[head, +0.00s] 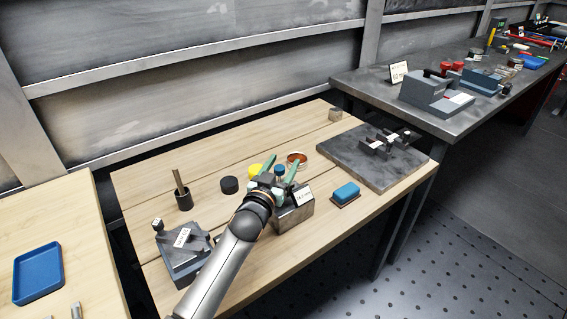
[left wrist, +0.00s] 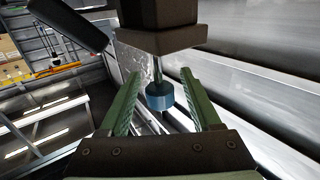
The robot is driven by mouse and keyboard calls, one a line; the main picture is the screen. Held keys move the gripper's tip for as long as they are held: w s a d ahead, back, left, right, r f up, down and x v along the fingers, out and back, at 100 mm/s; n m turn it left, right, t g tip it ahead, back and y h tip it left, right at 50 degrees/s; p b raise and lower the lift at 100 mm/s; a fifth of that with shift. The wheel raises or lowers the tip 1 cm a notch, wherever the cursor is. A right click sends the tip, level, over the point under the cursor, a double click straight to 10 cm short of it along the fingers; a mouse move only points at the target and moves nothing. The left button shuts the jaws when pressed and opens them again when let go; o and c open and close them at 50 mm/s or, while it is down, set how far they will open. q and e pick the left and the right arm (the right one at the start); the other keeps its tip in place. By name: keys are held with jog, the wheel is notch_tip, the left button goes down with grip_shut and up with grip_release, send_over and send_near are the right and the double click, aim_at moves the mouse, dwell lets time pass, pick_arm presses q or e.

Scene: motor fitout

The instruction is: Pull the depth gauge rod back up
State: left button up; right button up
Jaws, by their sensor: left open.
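The depth gauge is a grey block (head: 294,216) with a white label on the wooden table. Its blue knob (head: 280,169) shows between my fingers. In the left wrist view the blue knob (left wrist: 159,97) sits on a thin metal rod (left wrist: 157,70) that comes out of a dark block (left wrist: 160,25). A short length of rod shows between block and knob. My left gripper (head: 283,161) is open, with its green fingers on either side of the knob. The left wrist view shows gaps between both fingers (left wrist: 160,76) and the knob. My right gripper is not in view.
A yellow round piece (head: 254,171), a black puck (head: 229,185) and a reddish dish (head: 297,158) stand close by. A blue block (head: 346,192) lies to the right, before a dark plate (head: 360,165) with fixtures. A grey fixture (head: 184,257) stands left of my arm.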

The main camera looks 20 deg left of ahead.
pick_arm(q)
jog(key=shift+w, duration=0.45)
grip_shut()
dwell(0.3)
dwell(0.9)
